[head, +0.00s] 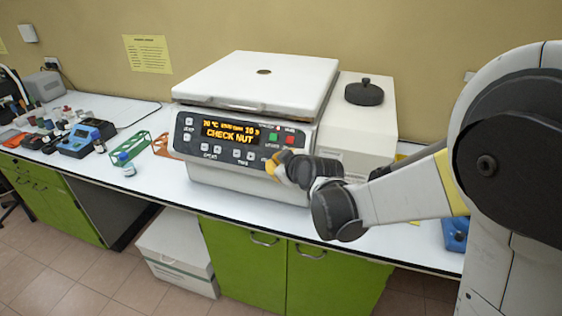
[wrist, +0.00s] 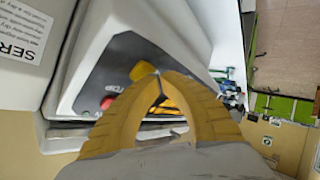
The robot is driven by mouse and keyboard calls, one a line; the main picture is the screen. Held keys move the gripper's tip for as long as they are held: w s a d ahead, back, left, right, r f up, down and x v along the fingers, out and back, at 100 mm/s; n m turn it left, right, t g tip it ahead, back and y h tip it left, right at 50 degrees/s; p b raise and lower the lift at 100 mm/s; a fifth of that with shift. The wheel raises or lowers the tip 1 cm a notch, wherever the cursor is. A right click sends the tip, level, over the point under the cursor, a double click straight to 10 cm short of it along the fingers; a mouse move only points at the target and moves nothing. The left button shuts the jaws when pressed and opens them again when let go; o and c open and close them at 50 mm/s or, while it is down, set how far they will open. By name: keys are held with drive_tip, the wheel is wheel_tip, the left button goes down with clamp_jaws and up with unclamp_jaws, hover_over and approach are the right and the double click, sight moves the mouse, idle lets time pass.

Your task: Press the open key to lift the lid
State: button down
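The white centrifuge (head: 235,182) stands on the bench in the head view with its flat lid (head: 255,80) closed. Its dark sloped panel (head: 183,147) has a lit display (head: 230,132) reading "CHECK NUT". A green key (head: 273,137) and a red key (head: 290,140) sit at the panel's right. My gripper (head: 272,163) is at the panel's lower right corner and covers part of it. In the wrist view the yellow fingers of my gripper (wrist: 158,78) meet at the tips, empty, over the panel (wrist: 125,75). A red key (wrist: 110,101) shows beside them. I cannot tell whether the tips touch the panel.
A white box-shaped unit (head: 362,125) with a black knob (head: 364,93) stands right of the centrifuge. A green rack (head: 132,147), a small bottle (head: 127,167) and a blue device (head: 78,141) stand to the left. The bench front edge runs close below the centrifuge.

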drive_tip(key=shift+w+d+f, duration=0.1)
drive_tip(key=shift+w+f, duration=0.1)
drive_tip(key=shift+w, duration=0.1)
idle(0.4)
drive_tip(key=shift+s+r, duration=0.1)
drive_tip(key=shift+s+a+r, duration=0.2)
drive_tip(key=shift+s+r, duration=0.15)
drive_tip(key=shift+s, duration=0.2)
idle(0.3)
drive_tip(key=s+r, duration=0.1)
drive_tip(key=s+a+p, duration=0.1)
drive_tip(key=s+r+p, duration=0.1)
drive_tip(key=s, duration=0.1)
drive_tip(key=shift+a+r, duration=0.2)
drive_tip(key=shift+r, duration=0.15)
idle(0.4)
